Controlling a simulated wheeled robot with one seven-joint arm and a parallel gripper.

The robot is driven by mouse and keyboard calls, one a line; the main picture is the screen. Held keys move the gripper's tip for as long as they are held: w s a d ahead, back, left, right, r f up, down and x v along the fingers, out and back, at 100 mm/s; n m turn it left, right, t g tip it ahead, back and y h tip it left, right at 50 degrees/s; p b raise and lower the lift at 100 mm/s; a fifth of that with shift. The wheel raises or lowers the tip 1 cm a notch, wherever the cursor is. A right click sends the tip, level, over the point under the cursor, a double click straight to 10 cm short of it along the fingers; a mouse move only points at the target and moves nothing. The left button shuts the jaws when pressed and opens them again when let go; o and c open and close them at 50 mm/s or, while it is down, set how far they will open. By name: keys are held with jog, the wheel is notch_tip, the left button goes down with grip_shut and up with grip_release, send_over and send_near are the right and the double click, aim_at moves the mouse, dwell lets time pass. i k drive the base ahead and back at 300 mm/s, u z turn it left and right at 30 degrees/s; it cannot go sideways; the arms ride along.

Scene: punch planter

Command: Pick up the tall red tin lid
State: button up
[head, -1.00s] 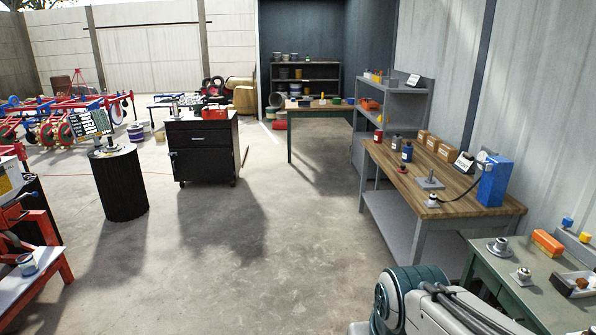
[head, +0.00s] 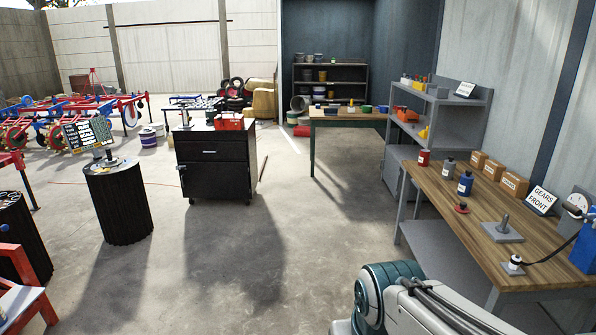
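A red tin (head: 423,158) stands upright at the far end of the wooden workbench (head: 490,225) on the right. A low, round red piece (head: 461,208) with a small knob lies near the bench's left edge. It looks like a lid, but it is too small to be sure. Nothing touches either red thing. My gripper is not in view; only part of my arm shows at the bottom right, in front of the bench.
A black cabinet (head: 216,165) and a black drum (head: 118,203) stand left. The middle floor is clear.

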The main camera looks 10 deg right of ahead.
aim_at(462, 207)
jog(key=z, duration=0.1)
jog(key=i, duration=1.6)
jog(key=z, duration=0.65)
jog(key=i, duration=1.65)
jog(key=z, duration=1.1)
jog(key=i, duration=0.9)
jog(key=z, duration=0.3)
